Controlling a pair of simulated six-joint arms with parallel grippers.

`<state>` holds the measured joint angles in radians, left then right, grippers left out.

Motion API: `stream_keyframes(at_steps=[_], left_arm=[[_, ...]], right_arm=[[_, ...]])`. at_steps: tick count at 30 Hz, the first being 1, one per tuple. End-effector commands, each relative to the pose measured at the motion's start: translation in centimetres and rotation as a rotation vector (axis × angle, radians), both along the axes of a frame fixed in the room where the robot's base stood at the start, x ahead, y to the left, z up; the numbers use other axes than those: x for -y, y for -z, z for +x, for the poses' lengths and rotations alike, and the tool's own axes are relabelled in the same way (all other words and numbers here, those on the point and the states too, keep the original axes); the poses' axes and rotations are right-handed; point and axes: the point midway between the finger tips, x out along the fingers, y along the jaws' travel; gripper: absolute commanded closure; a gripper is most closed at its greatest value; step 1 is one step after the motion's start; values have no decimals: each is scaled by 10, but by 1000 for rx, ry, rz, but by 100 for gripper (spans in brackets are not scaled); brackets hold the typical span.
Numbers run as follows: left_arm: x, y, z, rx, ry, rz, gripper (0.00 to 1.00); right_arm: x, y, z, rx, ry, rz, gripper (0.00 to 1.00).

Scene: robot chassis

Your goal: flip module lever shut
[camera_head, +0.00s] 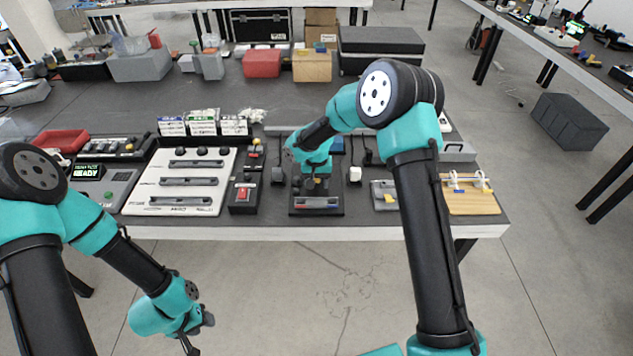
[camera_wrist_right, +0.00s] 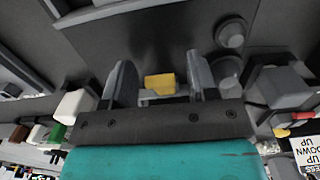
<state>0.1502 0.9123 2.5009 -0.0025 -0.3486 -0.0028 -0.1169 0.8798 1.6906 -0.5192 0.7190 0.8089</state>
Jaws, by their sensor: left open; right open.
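A dark module (camera_head: 318,210) sits near the table's front edge, with a red and blue strip on its front. My right gripper (camera_head: 316,183) is right above it and hides much of its top, so the lever's position cannot be told in the head view. In the right wrist view, my right gripper (camera_wrist_right: 161,72) is open, with a yellow piece (camera_wrist_right: 160,84) between its two fingers. A gap shows on either side of the yellow piece. My left gripper (camera_head: 203,322) hangs low in front of the table, away from the modules, and is open.
Left of the module stands a small box with a red switch (camera_head: 243,194), then a white panel with slots (camera_head: 182,180). To the right are a grey block (camera_head: 384,195) and a wooden board with white hooks (camera_head: 470,197). A white plug (camera_head: 354,174) stands close by.

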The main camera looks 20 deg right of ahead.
Motion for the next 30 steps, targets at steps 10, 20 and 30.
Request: stream_keyframes(at_steps=[10,20,30], left_arm=[[0,0,0,0,0,0,57],[0,0,0,0,0,0,57],[0,0,0,0,0,0,57]], right_arm=[[0,-16,1,3,0,-1,47],[1,-74,3,3,1,1,47],[1,-138,5,3,0,0,47]])
